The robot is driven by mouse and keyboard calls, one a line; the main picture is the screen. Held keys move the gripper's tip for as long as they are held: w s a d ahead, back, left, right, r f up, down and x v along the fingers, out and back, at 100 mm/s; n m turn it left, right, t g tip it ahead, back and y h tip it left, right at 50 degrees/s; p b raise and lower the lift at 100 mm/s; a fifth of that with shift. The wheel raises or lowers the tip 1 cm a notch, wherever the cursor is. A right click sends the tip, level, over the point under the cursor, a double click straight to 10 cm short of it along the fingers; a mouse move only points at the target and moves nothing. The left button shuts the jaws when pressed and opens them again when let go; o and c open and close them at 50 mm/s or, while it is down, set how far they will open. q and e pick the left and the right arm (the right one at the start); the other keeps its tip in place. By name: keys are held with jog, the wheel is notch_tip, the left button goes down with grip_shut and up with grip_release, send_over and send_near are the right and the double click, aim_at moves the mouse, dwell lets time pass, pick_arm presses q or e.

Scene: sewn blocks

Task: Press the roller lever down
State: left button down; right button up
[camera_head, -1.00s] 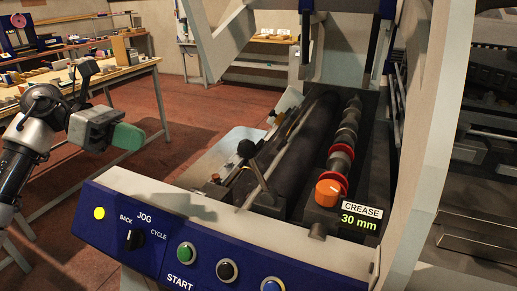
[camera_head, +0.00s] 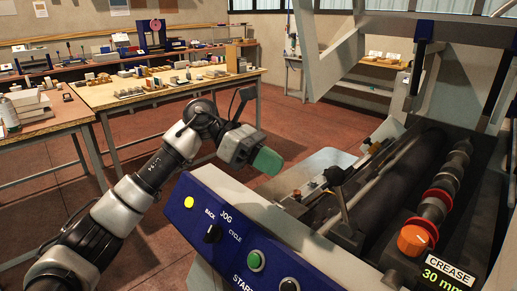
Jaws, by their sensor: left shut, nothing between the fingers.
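The roller lever (camera_head: 342,199) is a thin grey bar with a black knob (camera_head: 336,175) on top, standing up and slightly tilted at the near left end of the dark rollers (camera_head: 395,187). My left gripper (camera_head: 267,161) has green fingertips and is shut and empty. It is in the air to the left of the lever, clearly apart from it, above the machine's left edge. My right gripper is out of the picture.
An orange knob (camera_head: 413,240) and a CREASE 30 mm display (camera_head: 445,272) are to the right. Workbenches with small items (camera_head: 165,90) stand behind. Red-brown floor is clear between.

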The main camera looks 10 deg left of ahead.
aim_at(342, 199)
pick_arm(q)
jog(key=s+d+p, duration=0.1)
jog(key=d+p, duration=0.1)
jog(key=d, duration=0.5)
jog(key=shift+d, duration=0.25)
jog(key=shift+s+r, duration=0.15)
